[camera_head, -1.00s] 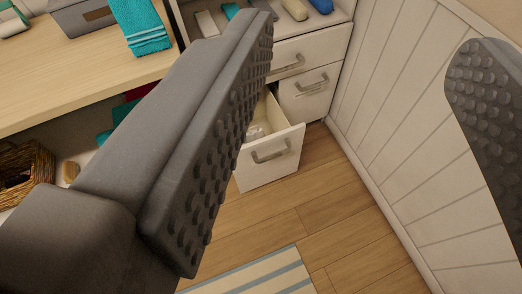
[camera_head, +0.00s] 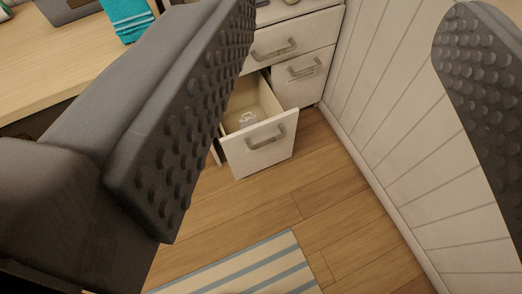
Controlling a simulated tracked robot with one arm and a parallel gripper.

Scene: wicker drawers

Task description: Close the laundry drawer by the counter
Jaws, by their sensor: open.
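A white drawer (camera_head: 262,152) with a grey bar handle (camera_head: 266,137) stands pulled out, low in a white cabinet beside the wooden counter (camera_head: 75,55). A small pale item (camera_head: 246,119) lies inside it. My gripper (camera_head: 340,115) is open and empty, with one studded finger large at the left and the other at the right edge. The drawer shows between the fingers, farther off, and neither finger appears to touch it. The left finger hides part of the cabinet and counter.
Other drawer fronts (camera_head: 302,72) of the cabinet look shut. A white panelled wall (camera_head: 410,130) rises close on the right. The wooden floor (camera_head: 320,200) in front is clear apart from a striped rug (camera_head: 250,270). A teal towel (camera_head: 128,18) hangs at the counter.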

